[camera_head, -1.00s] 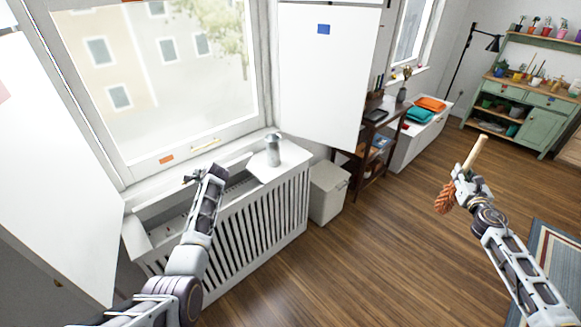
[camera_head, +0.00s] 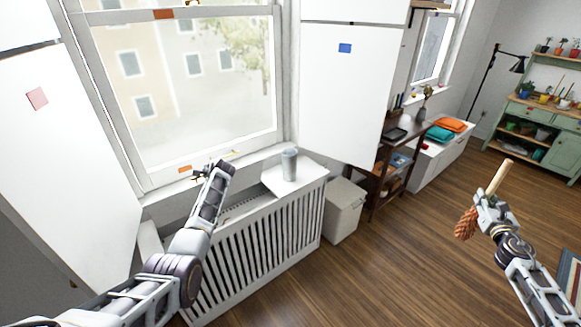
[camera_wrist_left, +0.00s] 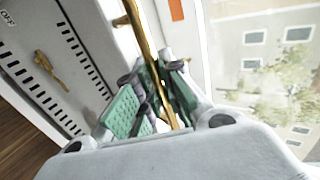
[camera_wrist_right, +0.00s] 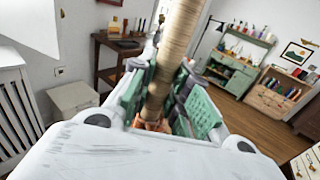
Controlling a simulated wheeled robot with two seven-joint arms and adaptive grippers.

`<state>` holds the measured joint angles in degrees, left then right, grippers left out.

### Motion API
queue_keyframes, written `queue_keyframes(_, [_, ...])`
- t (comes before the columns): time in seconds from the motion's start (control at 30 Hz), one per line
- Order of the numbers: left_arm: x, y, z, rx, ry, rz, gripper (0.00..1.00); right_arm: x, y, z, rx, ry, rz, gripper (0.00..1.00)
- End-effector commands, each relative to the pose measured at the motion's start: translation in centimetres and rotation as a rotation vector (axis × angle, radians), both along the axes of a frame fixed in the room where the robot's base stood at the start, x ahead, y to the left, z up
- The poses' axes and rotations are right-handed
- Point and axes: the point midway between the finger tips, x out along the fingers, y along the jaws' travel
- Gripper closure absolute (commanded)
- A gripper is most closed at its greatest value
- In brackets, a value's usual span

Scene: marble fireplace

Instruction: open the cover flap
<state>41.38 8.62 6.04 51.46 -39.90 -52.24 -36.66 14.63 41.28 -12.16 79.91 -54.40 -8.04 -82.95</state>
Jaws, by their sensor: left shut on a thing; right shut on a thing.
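The white slatted radiator cover (camera_head: 262,250) stands under the window. Its top is a narrow recess between a pale end piece and a flat white panel (camera_head: 300,176). I cannot tell for sure which part is the cover flap. My left gripper (camera_head: 208,172) is over the recess near the window sash. In the left wrist view its green pads are shut on a brass bar (camera_wrist_left: 139,35); what the bar belongs to is unclear. My right gripper (camera_head: 485,198) is shut on a wooden-handled brush (camera_head: 498,178) with an orange-brown head, held above the floor. Its handle rises between the pads (camera_wrist_right: 178,50).
A grey vase (camera_head: 289,164) stands on the panel. A pale bin (camera_head: 344,212) is right of the cover. A large white shutter-like panel (camera_head: 345,90) hangs above; another (camera_head: 60,160) is at left. The wooden floor (camera_head: 400,270) is open in the middle.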

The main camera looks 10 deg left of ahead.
Motion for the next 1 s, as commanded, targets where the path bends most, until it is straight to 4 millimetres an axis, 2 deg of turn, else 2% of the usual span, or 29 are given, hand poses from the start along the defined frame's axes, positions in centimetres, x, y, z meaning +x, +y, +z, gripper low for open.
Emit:
queue_keyframes(0.23, [0.08, -0.03, 0.15, 0.002, -0.002, -0.002, 1.00, 0.01, 0.00, 0.06, 0.000, -0.001, 0.000, 1.00])
queue_keyframes(0.27, [0.08, -0.03, 0.15, 0.002, -0.002, -0.002, 0.90, 0.01, 0.00, 0.06, 0.000, -0.001, 0.000, 1.00])
queue_keyframes(0.43, [0.04, -0.04, 0.11, 0.001, -0.002, -0.001, 0.69, 0.01, 0.00, 0.06, 0.000, -0.001, 0.000, 1.00])
queue_keyframes(1.0, [-0.26, -0.36, 0.20, 0.000, 0.000, 0.000, 0.69, 0.01, 0.00, 0.05, 0.000, -0.001, 0.000, 1.00])
